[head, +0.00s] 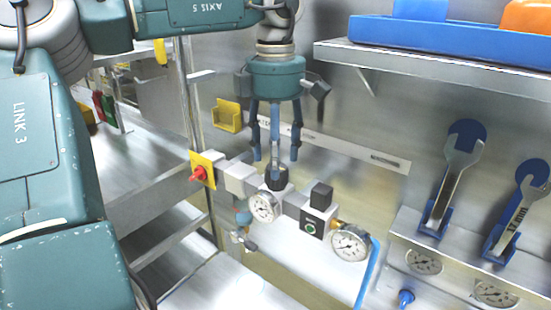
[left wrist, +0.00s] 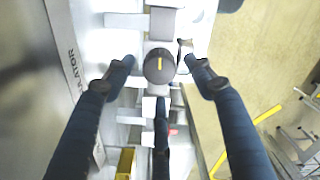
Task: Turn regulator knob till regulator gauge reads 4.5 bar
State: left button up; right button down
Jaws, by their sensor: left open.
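The regulator knob (head: 277,180) is a dark round knob on top of the pipe assembly along the wall. The regulator gauge (head: 265,206), a white dial, faces out just below it; its reading is too small to tell. My left gripper (head: 275,158) points down right above the knob, its three blue fingers spread open. In the left wrist view the knob (left wrist: 160,66) shows end-on with a yellow mark, between the two spread fingertips of my gripper (left wrist: 161,80); the third finger lies below it. No finger clearly touches the knob. My right gripper is not in view.
A red knob (head: 199,174) on a yellow plate sits left of the regulator. A black square block (head: 321,195) and a second gauge (head: 350,244) sit to its right, with a blue hose (head: 366,275). Wrenches (head: 454,175) hang farther right, below a shelf (head: 430,62).

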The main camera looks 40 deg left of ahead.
pick_arm(q)
jog(key=shift+f, duration=1.15)
jog(key=c, duration=1.1)
jog(key=shift+m, duration=0.5)
jog(key=shift+c, duration=0.2)
jog(key=o, duration=1.1)
jog(key=shift+o, duration=0.2)
notch_tip(320, 180, up, 12)
